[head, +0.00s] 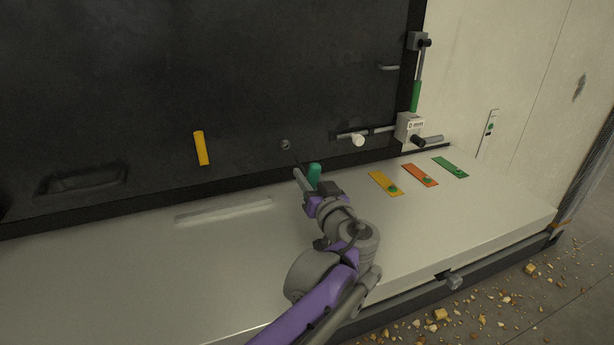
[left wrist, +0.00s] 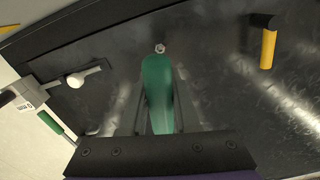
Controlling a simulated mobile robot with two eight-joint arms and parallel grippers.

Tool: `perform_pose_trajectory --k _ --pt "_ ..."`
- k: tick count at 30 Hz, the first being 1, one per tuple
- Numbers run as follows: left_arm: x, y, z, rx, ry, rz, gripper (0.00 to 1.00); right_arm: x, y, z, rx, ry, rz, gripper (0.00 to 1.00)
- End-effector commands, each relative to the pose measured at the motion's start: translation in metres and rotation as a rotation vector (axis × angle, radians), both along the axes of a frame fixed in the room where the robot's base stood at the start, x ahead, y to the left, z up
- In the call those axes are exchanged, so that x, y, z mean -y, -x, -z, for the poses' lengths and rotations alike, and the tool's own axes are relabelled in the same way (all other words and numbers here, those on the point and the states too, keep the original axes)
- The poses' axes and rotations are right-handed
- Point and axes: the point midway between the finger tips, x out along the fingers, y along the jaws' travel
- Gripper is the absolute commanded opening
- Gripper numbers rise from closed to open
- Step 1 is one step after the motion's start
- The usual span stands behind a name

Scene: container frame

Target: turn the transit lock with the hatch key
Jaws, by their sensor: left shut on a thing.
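The hatch key shows as a green handle (head: 314,174) in the head view, and it also shows in the left wrist view (left wrist: 157,92). My left gripper (head: 307,180) is shut on this handle, in front of the dark panel and above the pale ledge. The transit lock appears to be the small round metal fitting (head: 285,145) on the panel, up and left of the gripper. In the left wrist view the fitting (left wrist: 160,48) sits just beyond the handle's far end. I cannot tell whether the key touches it. My right gripper is not in view.
A yellow handle (head: 201,148) is on the panel at left. A white-knobbed bar (head: 358,139) and a "0 mm" block (head: 409,126) are at right. Yellow, orange and green plates (head: 420,175) lie on the ledge (head: 130,260). The ledge's left part is mostly clear.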

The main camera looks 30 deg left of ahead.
Motion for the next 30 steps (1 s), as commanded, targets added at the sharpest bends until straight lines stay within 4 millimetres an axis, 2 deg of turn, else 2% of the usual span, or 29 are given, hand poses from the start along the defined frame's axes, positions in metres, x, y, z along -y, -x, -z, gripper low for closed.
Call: perform_pose_trajectory --k 17,20,29,30 --pt "-0.001 0.0 -0.001 -0.687 -0.587 -0.001 0.0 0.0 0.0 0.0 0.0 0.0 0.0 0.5" --pt "-0.001 0.001 0.002 -0.808 -0.687 0.0 0.0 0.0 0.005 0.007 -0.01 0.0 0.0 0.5" --pt "-0.001 0.002 0.006 -1.053 -0.895 0.001 0.0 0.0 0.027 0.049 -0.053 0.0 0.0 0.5" --pt "-0.007 -0.003 0.003 -1.052 -0.893 -0.003 0.0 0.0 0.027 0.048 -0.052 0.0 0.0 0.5"
